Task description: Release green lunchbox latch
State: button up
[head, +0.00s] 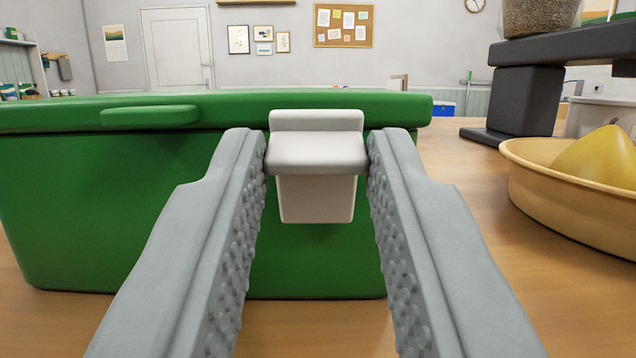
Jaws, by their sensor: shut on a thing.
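The green lunchbox (120,210) stands on the wooden table at the left and middle, with its green lid (220,108) on top, lying flat along the rim. A pale grey-white latch (317,150) sits on its front face, its upper part overlapping the lid edge and its lower part hanging over the box wall. My gripper (317,155) reaches in from the front, with one textured grey finger on each side of the latch. The fingertips are shut on the latch's sides. The back of the latch is hidden.
A tan bowl (560,200) with a yellow cone-shaped piece (600,158) stands at the right. Behind it is a dark stand (525,100) bearing a clear container of pellets (540,15). Bare table (460,200) lies between lunchbox and bowl.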

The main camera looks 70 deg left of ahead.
jog(key=shift+d+f+t+y, duration=0.15)
jog(key=shift+f+t+y, duration=0.3)
jog(key=shift+y, duration=0.45)
jog(key=shift+s+f, duration=0.1)
jog(key=o, duration=1)
jog(key=v, duration=1.7)
jog(key=shift+f, duration=0.25)
jog(key=shift+d, duration=0.1)
